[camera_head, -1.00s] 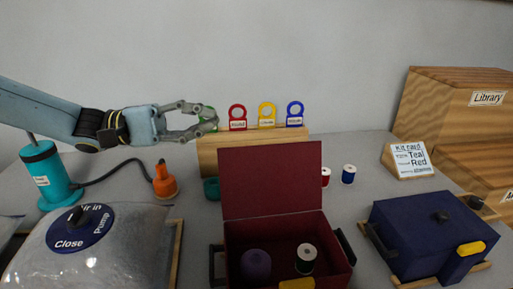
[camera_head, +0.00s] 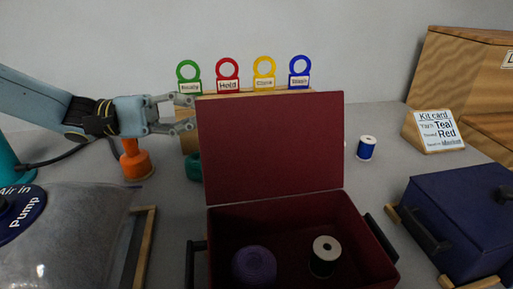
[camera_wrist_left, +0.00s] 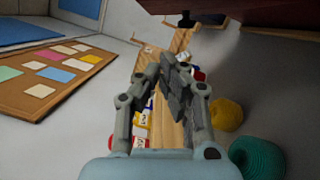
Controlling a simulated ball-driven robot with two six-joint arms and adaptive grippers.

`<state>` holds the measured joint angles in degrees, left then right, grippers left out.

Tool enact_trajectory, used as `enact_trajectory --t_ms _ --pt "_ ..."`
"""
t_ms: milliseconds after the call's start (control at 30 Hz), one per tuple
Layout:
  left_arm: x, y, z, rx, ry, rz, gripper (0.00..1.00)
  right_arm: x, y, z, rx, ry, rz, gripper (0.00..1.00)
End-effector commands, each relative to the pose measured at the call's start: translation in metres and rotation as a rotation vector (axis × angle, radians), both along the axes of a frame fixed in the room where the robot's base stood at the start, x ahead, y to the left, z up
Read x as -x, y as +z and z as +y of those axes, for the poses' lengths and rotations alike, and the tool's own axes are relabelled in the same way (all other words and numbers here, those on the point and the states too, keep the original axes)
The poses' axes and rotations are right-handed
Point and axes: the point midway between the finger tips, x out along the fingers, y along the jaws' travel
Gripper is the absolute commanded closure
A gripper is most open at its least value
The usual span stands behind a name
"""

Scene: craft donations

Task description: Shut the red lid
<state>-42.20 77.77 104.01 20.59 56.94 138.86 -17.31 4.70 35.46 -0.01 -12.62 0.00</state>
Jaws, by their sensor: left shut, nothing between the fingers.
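The red lid (camera_head: 270,145) stands upright, open, at the back of the dark red box (camera_head: 350,235). Inside the box are a purple yarn ball (camera_head: 254,266) and a dark thread spool (camera_head: 325,256) with a pale top. My left gripper (camera_head: 194,112) is shut and empty at the lid's upper left edge. The lid's edge seems to cover its fingertips, so I cannot tell whether they touch. In the left wrist view my left gripper (camera_wrist_left: 170,78) shows its fingers close together with nothing held. My right gripper is not in view.
A wooden rack with green (camera_head: 189,78), red (camera_head: 228,76), yellow (camera_head: 264,74) and blue (camera_head: 300,73) tags stands behind the lid. A navy box (camera_head: 460,215) is at right, a grey bag (camera_head: 70,240) at left. An orange bulb (camera_head: 135,162) stands left of the lid.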

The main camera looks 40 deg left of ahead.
Motion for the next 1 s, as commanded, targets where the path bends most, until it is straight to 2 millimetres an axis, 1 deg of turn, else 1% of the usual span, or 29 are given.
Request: enact_trajectory --t_ms 33,133,200,333,433,467,533,700,833,1000 --pt "0.0 -0.019 0.0 0.0 0.0 0.009 1.0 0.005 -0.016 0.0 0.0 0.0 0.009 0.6" --pt "0.0 -0.032 0.0 0.0 0.0 0.015 1.0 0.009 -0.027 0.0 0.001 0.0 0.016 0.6" --pt "-0.001 -0.036 -0.001 0.0 -0.001 0.017 1.0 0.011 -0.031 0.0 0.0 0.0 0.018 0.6" --pt "-0.007 -0.035 -0.01 0.002 -0.001 0.015 1.0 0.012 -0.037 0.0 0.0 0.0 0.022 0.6" --pt "-0.017 -0.034 -0.024 0.001 -0.002 0.014 1.0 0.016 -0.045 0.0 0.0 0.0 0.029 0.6" --pt "-0.02 -0.035 -0.028 0.002 -0.002 0.013 1.0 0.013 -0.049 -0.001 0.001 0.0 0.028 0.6" --pt "-0.028 -0.035 -0.04 0.001 -0.002 0.014 1.0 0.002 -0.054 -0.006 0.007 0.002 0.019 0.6" --pt "-0.045 -0.033 -0.063 0.001 -0.001 0.014 1.0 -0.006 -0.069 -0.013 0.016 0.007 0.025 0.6" --pt "-0.054 -0.03 -0.075 0.001 -0.002 0.015 1.0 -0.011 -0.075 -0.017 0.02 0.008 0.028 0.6" --pt "-0.058 -0.027 -0.081 0.0 0.0 0.016 1.0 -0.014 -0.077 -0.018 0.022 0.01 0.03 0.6"
